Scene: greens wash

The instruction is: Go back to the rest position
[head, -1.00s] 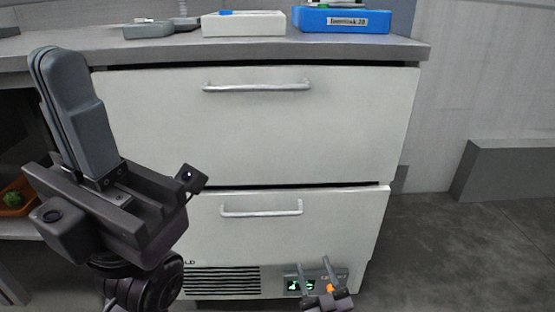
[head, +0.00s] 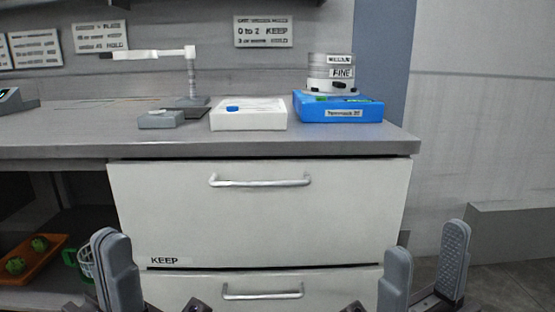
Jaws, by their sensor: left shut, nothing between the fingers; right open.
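My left gripper (head: 113,246) is at the lower left, its grey fingers pointing up and pressed together with nothing between them. My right gripper (head: 427,243) is at the lower right, its two fingers pointing up and spread wide apart, with nothing between them. Both are in front of the white drawer unit and apart from each other. The upper drawer (head: 262,220) and the lower drawer (head: 330,285) both look shut. The lower parts of both arms are cut off by the bottom edge of the picture.
On the counter (head: 60,136) stand a white tray (head: 248,122), a blue case (head: 312,112) with round sieve-like rings (head: 331,72) on it, and a grey stand (head: 192,75). An orange tray (head: 38,262) with green items sits on the left shelf. Floor at right is clear.

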